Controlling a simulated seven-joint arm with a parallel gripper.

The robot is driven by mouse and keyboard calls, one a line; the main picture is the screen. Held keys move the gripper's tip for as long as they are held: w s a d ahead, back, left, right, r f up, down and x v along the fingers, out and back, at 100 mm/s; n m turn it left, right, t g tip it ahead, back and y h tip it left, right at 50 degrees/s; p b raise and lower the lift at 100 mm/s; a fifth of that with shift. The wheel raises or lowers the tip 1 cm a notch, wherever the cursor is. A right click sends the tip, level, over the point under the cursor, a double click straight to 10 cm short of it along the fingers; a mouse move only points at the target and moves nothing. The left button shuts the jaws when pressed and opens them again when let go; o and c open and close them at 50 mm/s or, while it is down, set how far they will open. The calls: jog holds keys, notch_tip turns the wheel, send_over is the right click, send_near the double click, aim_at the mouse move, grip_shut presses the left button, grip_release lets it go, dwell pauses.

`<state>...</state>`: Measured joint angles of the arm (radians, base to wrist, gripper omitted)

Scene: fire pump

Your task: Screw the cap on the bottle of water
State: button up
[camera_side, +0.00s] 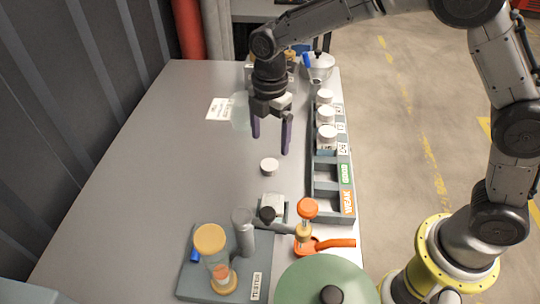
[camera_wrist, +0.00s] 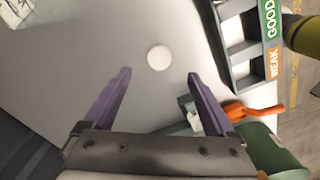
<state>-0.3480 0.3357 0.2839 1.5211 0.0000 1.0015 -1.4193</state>
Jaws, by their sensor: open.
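A small round white cap (camera_side: 269,166) lies on the grey table, apart from other objects. In the wrist view the cap (camera_wrist: 158,57) shows just beyond and between my fingertips. My gripper (camera_side: 270,143) points down with its two purple fingers spread wide. It is empty and appears to be above the table, near the cap; the wrist view also shows the open fingers (camera_wrist: 160,73). A pale, see-through container (camera_side: 240,112), which may be the water bottle, stands left of my gripper and is partly hidden by it. I cannot make out its opening.
A grey rack (camera_side: 333,215) along the right edge holds several white-capped bottles (camera_side: 326,137) and has empty slots near its WEAK and GOOD labels. A test stand (camera_side: 209,280), an orange-handled valve (camera_side: 335,243) and a green round object (camera_side: 325,280) stand in front. The table's left side is clear.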

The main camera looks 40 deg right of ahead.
aim_at(270, 164)
notch_tip(270, 164, down, 8)
jog(key=shift+r, duration=0.1)
jog(key=shift+c, duration=0.2)
jog(key=c, duration=1.3)
jog(key=shift+r, duration=2.5)
jog(key=shift+s+a+r+n, duration=0.15)
jog(key=shift+s+r+n, duration=0.25)
jog(key=shift+s, duration=0.25)
jog(key=shift+s+a+r+n, duration=0.15)
jog(key=shift+s+r+n, duration=0.1)
jog(key=shift+s+n, duration=0.25)
jog(key=s+a+r+n, duration=0.1)
jog(key=s+a+r, duration=0.1)
jog(key=s, duration=0.1)
jog(key=s+a+r+n, duration=0.1)
jog(key=s+a+r, duration=0.1)
jog(key=a, duration=0.1)
jog(key=s+a+r+n, duration=0.2)
jog(key=s+r, duration=0.1)
jog(key=shift+s+a, duration=0.3)
jog(key=shift+s, duration=0.05)
jog(key=shift+s+a, duration=0.1)
jog(key=shift+a, duration=0.05)
jog(key=shift+f, duration=1.95)
